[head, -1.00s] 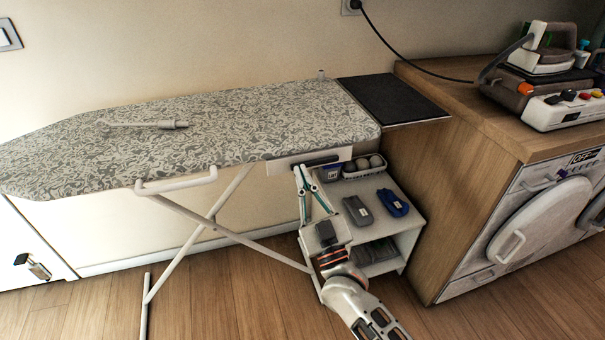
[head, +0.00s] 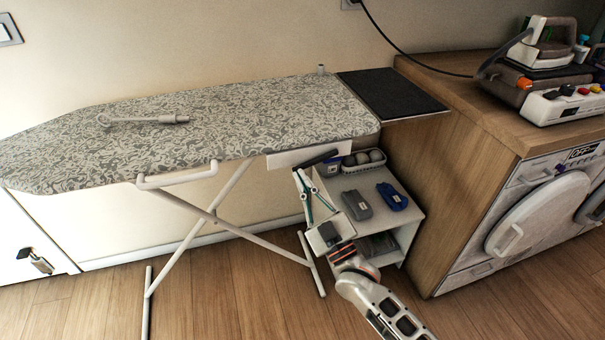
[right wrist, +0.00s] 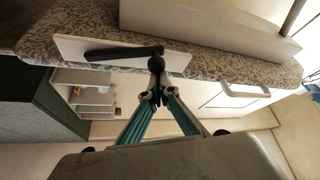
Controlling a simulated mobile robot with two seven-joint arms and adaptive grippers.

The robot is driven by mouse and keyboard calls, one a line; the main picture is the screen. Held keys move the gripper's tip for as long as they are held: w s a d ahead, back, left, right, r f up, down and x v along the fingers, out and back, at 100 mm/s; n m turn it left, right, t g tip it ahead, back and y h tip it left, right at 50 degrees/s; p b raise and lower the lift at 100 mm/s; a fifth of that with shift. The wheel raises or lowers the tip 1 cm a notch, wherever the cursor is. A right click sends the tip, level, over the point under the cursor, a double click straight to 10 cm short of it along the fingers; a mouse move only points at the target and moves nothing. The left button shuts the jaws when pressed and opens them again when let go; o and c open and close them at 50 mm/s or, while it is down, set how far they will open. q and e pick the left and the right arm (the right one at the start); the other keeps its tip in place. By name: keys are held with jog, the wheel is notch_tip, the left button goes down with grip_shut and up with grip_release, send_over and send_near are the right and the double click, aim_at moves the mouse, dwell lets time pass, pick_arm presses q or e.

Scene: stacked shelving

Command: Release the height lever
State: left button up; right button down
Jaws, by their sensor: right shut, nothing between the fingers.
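The ironing board (head: 230,120) has a grey patterned cover and white folding legs. Its height lever (head: 320,157) is a black handle on a white plate under the board's right end. It slants up to the right in the head view. In the right wrist view the lever (right wrist: 120,53) lies across the plate, with a round dark knob at its right end. My right gripper (head: 299,173) is shut and empty just below the lever's left end. In the right wrist view its tips (right wrist: 157,92) are close below the knob; I cannot tell whether they touch. My left gripper is not in view.
A white shelf unit (head: 412,228) with small items stands behind my right arm. A wooden counter (head: 470,110) with an iron and a washing machine is at the right. A white tool (head: 145,120) lies on the board. Floor is clear at front left.

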pick_arm(q)
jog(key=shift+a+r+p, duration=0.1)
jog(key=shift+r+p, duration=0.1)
jog(key=shift+p, duration=0.5)
pick_arm(e)
notch_tip(320, 180, down, 6)
jog(key=d+n+g+y, duration=0.2)
jog(key=n+g, duration=0.2)
jog(key=n, duration=0.5)
jog(key=shift+w+d+r+y, duration=0.25)
jog(key=shift+w+d+y, duration=0.05)
jog(key=shift+d, duration=0.1)
jog(key=shift+f, duration=0.1)
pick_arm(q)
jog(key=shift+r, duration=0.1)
